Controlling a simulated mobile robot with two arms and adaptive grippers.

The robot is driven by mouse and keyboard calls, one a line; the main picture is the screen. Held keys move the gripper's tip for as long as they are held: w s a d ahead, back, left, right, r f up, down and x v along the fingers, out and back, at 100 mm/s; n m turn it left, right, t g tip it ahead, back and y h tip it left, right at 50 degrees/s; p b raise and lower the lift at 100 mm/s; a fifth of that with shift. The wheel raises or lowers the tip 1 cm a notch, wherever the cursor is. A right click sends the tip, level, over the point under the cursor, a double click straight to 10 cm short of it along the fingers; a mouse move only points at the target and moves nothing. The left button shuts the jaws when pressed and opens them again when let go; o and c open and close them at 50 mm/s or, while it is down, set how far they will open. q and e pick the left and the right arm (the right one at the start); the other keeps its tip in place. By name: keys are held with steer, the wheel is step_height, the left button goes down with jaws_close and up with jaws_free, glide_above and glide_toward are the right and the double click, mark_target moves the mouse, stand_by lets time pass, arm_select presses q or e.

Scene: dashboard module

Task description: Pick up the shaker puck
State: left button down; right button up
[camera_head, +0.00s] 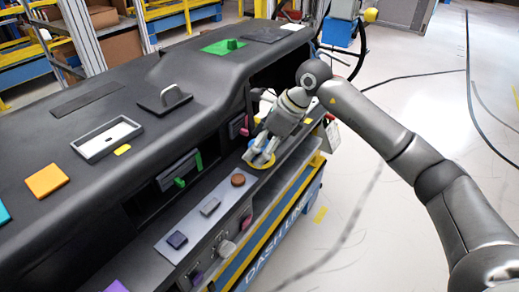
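My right gripper (260,156) reaches down from the right to the lower ledge of the dashboard module. Its light grey fingertips are at a round yellow disc (264,164), and they partly cover it. I cannot tell whether the fingers grip the disc or only stand over it. A small brown round puck (238,180) lies on the ledge just left of the disc, apart from the gripper. I cannot tell for certain which round piece is the shaker puck. My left gripper is not in view.
The dark dashboard top (60,215) carries a white tray (106,138), an orange square (47,180) and a green plate (223,47). Open floor lies to the right.

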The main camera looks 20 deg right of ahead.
steer(key=c, duration=1.4)
steer(key=shift+r, duration=0.1)
steer(key=shift+c, duration=0.2)
steer(key=shift+r, duration=0.1)
